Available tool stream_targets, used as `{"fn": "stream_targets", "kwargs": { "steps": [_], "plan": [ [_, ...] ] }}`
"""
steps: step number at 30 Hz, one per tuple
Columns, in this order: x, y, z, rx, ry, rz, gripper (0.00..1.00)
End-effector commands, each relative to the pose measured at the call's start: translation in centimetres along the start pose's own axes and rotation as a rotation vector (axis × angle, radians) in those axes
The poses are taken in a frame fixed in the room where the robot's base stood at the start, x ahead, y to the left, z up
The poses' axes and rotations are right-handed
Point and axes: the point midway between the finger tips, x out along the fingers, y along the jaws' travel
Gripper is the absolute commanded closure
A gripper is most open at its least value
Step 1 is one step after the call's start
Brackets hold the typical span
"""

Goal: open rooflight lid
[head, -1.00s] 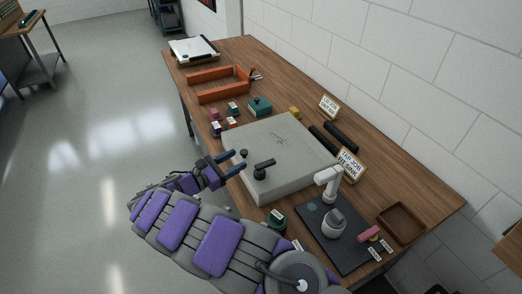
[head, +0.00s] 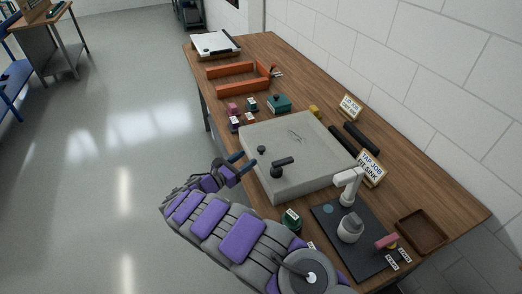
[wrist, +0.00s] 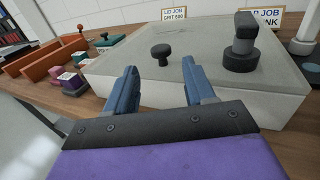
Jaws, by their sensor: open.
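The rooflight lid (head: 305,145) is a large pale grey square slab lying flat on the wooden bench, with no gap visible under its top. It has a small black knob (head: 261,150) near its left edge and a black crank-like handle (head: 282,165) near its front. In the wrist view the lid (wrist: 215,75) fills the upper right, with the knob (wrist: 161,52) beyond the space between my fingers and the handle (wrist: 240,42) to the right. My gripper (head: 240,162) is open and empty at the lid's left edge, its blue fingers (wrist: 160,92) apart and short of the knob.
Small coloured blocks (head: 234,108), a teal box (head: 279,103) and an orange open frame (head: 238,78) lie beyond. Signs (head: 370,168) stand behind the lid. Floor on the left is clear.

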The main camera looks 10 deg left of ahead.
Motion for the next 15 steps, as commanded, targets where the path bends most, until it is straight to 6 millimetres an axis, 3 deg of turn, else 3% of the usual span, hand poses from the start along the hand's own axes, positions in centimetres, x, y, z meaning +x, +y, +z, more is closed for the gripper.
{"fn": "stream_targets", "kwargs": {
  "steps": [6, 15],
  "plan": [
    [4.4, -0.1, -0.1, 0.002, -0.001, -0.004, 0.46],
    [8.1, -0.1, 0.0, 0.002, 0.000, -0.001, 0.46]
  ]
}}
